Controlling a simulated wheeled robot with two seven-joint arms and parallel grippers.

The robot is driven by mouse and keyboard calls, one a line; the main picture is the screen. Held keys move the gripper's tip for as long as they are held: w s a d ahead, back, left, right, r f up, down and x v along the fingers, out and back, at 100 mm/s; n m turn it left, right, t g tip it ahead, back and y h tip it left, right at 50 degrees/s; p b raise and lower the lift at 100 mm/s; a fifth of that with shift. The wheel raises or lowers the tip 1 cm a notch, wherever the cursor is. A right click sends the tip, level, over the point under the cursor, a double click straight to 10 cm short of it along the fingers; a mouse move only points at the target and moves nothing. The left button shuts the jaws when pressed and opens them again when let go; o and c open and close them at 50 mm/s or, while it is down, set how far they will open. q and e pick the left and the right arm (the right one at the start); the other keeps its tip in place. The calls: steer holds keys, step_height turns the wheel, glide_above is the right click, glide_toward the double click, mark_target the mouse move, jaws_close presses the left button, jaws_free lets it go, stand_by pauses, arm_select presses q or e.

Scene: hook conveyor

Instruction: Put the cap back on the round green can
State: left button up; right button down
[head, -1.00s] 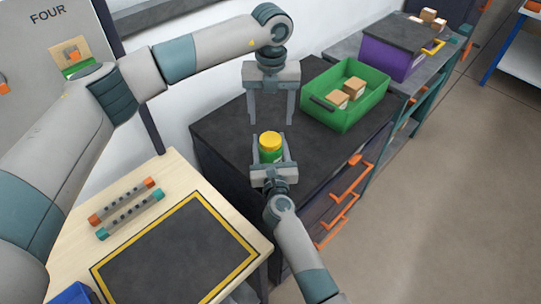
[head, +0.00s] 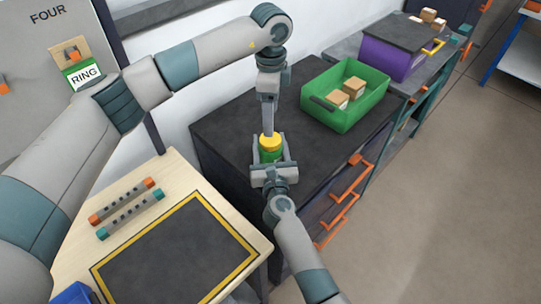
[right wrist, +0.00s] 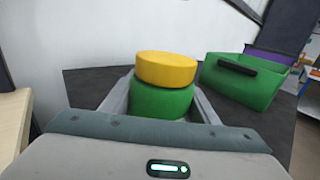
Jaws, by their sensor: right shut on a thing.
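The round green can (head: 268,155) stands between the fingers of my right gripper (head: 271,159), which is shut on its sides. The yellow cap (head: 270,141) is on top of the can. In the right wrist view, the cap (right wrist: 166,68) covers the top of the can (right wrist: 160,103) and looks slightly tilted and off-centre; whether it is seated I cannot tell. My left gripper (head: 268,128) points down, its tips at the cap's far edge in the head view. It is seen edge-on, so its finger gap is hidden. It does not show in the right wrist view.
A green bin (head: 345,112) with small boxes stands behind on the dark worktop (head: 225,128). A purple box (head: 388,62) is farther right. Orange drawer handles (head: 340,205) stick out at the front right. The wooden table (head: 185,180) holds two bars and a dark mat.

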mark_target(271, 139)
arm_select(q)
steer(key=shift+n, duration=0.7)
steer(key=shift+f, duration=4)
steer(key=shift+c, duration=0.6)
